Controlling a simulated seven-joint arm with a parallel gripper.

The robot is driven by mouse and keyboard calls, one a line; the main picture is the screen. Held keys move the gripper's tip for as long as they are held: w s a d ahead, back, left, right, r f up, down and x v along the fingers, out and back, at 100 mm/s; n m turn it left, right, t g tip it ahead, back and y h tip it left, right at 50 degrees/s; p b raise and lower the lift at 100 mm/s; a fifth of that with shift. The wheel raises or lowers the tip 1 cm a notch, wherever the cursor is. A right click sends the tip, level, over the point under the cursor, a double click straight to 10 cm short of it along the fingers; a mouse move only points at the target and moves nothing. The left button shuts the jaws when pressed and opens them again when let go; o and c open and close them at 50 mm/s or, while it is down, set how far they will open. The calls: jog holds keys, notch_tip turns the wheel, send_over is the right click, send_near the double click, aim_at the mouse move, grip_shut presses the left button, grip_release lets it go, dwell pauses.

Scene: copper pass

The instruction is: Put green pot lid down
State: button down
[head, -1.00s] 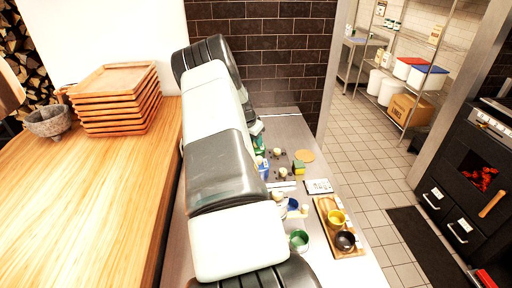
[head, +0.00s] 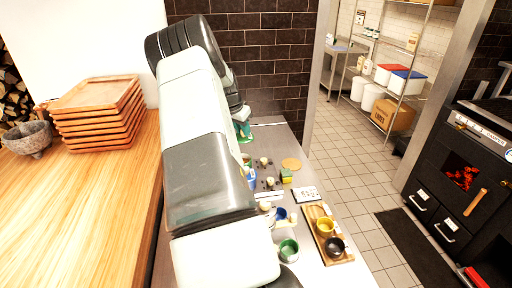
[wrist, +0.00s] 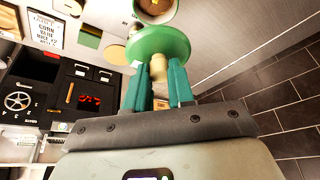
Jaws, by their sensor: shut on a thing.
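The green pot lid (wrist: 160,42) is a round disc with a pale wooden knob. In the wrist view my gripper (wrist: 158,76) has its teal fingers closed around the knob, with the lid just beyond the fingertips. In the head view my gripper (head: 243,116) is at the far end of the metal counter, partly behind my arm, with the green lid (head: 245,132) near it. Whether the lid touches the counter cannot be told. A green pot (head: 287,249) stands open on the near part of the counter.
The metal counter (head: 270,136) also holds a round tan disc (head: 291,164), a yellow-green sponge (head: 286,177), a card (head: 306,194), a blue cup (head: 281,213) and a wooden tray (head: 341,256) with yellow and black cups. A brick wall (head: 270,60) closes the far end.

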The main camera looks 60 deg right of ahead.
jog(key=s+d+f, duration=0.3)
jog(key=s+d, duration=0.4)
jog(key=s+d+f, duration=0.3)
jog(key=s+d, duration=0.3)
jog(key=d, duration=0.2)
jog(key=f, duration=0.6)
jog(key=shift+s, duration=0.35)
jog(key=shift+f, duration=1.95)
jog(key=c, duration=1)
grip_release()
jog(key=shift+f, duration=0.15)
jog(key=shift+o, duration=0.2)
